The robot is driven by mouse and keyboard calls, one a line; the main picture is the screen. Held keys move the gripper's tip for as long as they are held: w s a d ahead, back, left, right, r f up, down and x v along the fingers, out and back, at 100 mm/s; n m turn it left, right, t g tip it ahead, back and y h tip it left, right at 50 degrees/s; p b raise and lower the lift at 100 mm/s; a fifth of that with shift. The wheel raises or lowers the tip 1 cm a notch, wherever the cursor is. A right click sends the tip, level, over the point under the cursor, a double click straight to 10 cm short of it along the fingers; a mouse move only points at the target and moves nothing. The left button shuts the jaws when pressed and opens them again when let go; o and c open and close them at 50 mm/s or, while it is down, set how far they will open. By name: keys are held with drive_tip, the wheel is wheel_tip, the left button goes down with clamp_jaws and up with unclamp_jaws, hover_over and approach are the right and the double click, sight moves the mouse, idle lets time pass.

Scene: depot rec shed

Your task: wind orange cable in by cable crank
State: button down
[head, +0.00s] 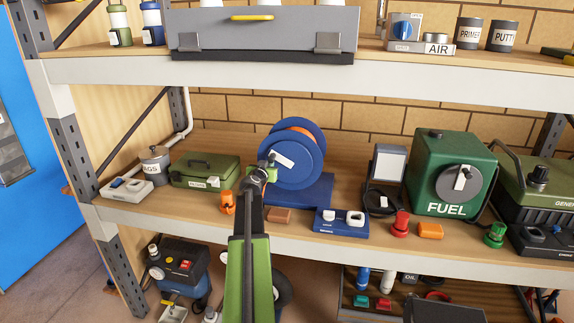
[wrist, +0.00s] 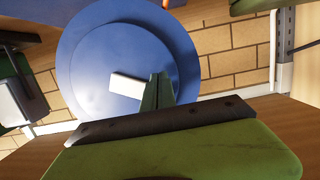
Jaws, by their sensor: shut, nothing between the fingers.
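The blue cable reel (head: 303,170) stands on a blue base (head: 308,192) on the middle shelf. A strip of the orange cable (head: 300,130) shows between its discs at the top. A white bar (head: 284,160), which looks like the cable crank, is on the front disc. The reel (wrist: 90,50) and the white bar (wrist: 127,85) also show in the wrist view. My gripper (head: 267,162) is shut and empty in front of the reel, close beside the white bar. Its fingers (wrist: 158,92) reach towards the disc; I cannot tell whether they touch it.
A green case (head: 205,171) and an orange item (head: 228,202) are left of my arm. A lamp (head: 388,165) and the green FUEL box (head: 430,150) stand right. The upper shelf (head: 300,72) is above.

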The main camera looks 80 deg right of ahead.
sight(272, 157)
wheel_tip(272, 157, up, 2)
drive_tip(key=shift+s+r+p, duration=0.1)
drive_tip(key=shift+r+p, duration=0.05)
drive_tip(key=shift+p, duration=0.65)
drive_tip(key=shift+f, duration=0.2)
drive_tip(key=shift+s+r+p, duration=0.2)
drive_tip(key=shift+r+p, duration=0.3)
drive_tip(key=shift+r, duration=0.05)
drive_tip(key=shift+s+r+p, duration=0.2)
drive_tip(key=shift+r+p, duration=0.25)
drive_tip(key=shift+r, duration=0.1)
drive_tip(key=shift+f, duration=0.1)
drive_tip(key=shift+s, duration=0.1)
